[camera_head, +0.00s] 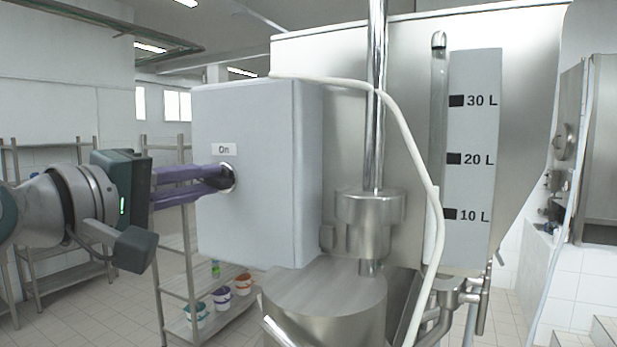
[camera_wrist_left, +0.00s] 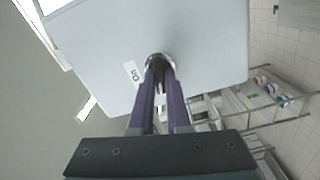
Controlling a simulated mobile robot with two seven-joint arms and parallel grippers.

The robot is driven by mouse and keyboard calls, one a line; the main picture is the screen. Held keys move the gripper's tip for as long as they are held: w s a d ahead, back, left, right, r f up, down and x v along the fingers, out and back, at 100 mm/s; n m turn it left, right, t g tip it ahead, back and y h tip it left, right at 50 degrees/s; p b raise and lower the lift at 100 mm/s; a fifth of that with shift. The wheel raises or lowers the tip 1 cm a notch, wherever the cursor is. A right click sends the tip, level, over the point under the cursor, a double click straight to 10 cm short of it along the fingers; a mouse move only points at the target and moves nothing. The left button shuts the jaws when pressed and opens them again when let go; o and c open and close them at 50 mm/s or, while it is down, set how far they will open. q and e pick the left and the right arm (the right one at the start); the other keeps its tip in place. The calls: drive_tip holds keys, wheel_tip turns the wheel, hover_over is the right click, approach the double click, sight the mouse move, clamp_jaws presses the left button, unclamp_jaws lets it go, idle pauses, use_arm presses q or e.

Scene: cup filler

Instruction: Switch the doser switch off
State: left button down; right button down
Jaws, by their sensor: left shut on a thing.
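The doser switch (camera_head: 228,178) sits on the left face of a light grey control box (camera_head: 257,225), just below a small label reading "On" (camera_head: 223,149). My left gripper (camera_head: 222,178) comes in from the left with its purple fingers shut on the switch's knob. In the left wrist view, the fingers reach the round metal collar of the switch (camera_wrist_left: 158,58), and the dark knob lies between them, mostly hidden. The label (camera_wrist_left: 132,73) shows beside the collar there. My right gripper is not in view.
A steel tank with a level scale (camera_head: 475,190) marked 10 L, 20 L and 30 L stands right of the box. A white hose (camera_head: 408,130) curves down in front. A shelf rack (camera_head: 205,320) with small buckets stands behind, below the box.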

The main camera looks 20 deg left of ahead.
use_arm(q)
drive_tip(key=shift+n, duration=1.5)
drive_tip(key=c, duration=0.9)
unclamp_jaws()
drive_tip(key=shift+s+f, duration=0.1)
